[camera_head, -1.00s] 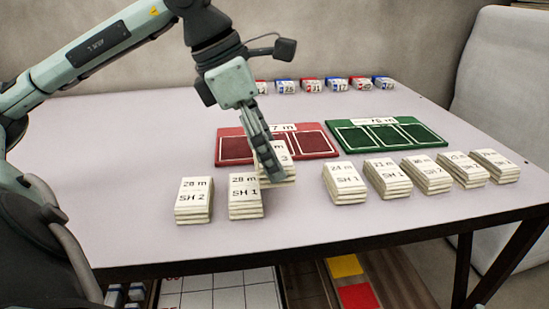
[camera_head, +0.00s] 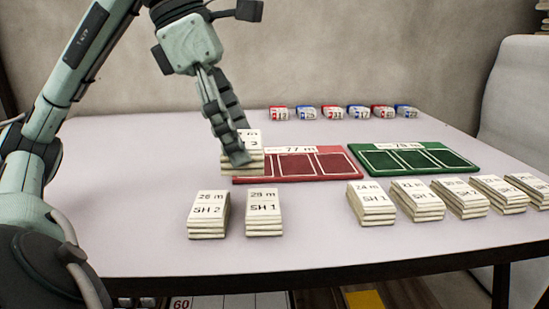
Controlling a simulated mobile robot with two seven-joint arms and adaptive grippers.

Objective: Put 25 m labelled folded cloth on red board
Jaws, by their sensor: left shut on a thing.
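My left gripper (camera_head: 236,158) is shut on a folded cream cloth (camera_head: 241,168), holding it at the left end of the red board (camera_head: 298,179). The fingers hide part of the cloth's label; an "m" and what looks like a 3 show. The cloth covers the board's left slot; I cannot tell whether it touches the board. The board's label looks like "77 m". Two folded cloths stand in front: one marked SH 2 (camera_head: 208,216) and one marked SH 1 (camera_head: 263,213); their metre labels look like 28 or 29. My right gripper is not in view.
A green board (camera_head: 413,172) with empty slots lies right of the red one. Several folded cloths (camera_head: 371,204) stand in a row at the front right. Small red and blue labelled blocks (camera_head: 331,112) line the back. The table's left side (camera_head: 130,190) is clear.

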